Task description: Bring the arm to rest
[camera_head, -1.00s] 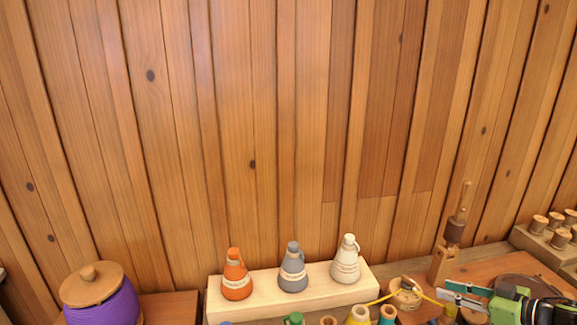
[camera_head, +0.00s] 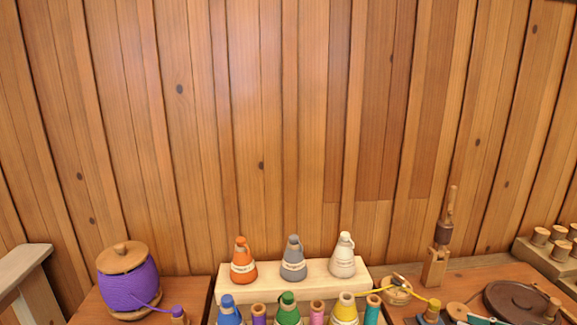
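Neither of my grippers shows in the head view now. Orange (camera_head: 243,262), grey (camera_head: 293,260) and cream (camera_head: 343,258) cone-shaped spools stand upright on a pale wooden block (camera_head: 265,287). In front of it stand several thread spools, among them a blue one (camera_head: 228,311), a green one (camera_head: 288,309) and a yellow one (camera_head: 345,310), cut off by the lower picture edge. A yellow thread runs from a round wooden piece (camera_head: 397,290) to a small yellow-topped spool (camera_head: 432,310).
A wooden post (camera_head: 437,262), a dark round disc (camera_head: 517,303) and a rack of wooden spools (camera_head: 555,245) are at the right. A plank wall (camera_head: 290,120) closes the back.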

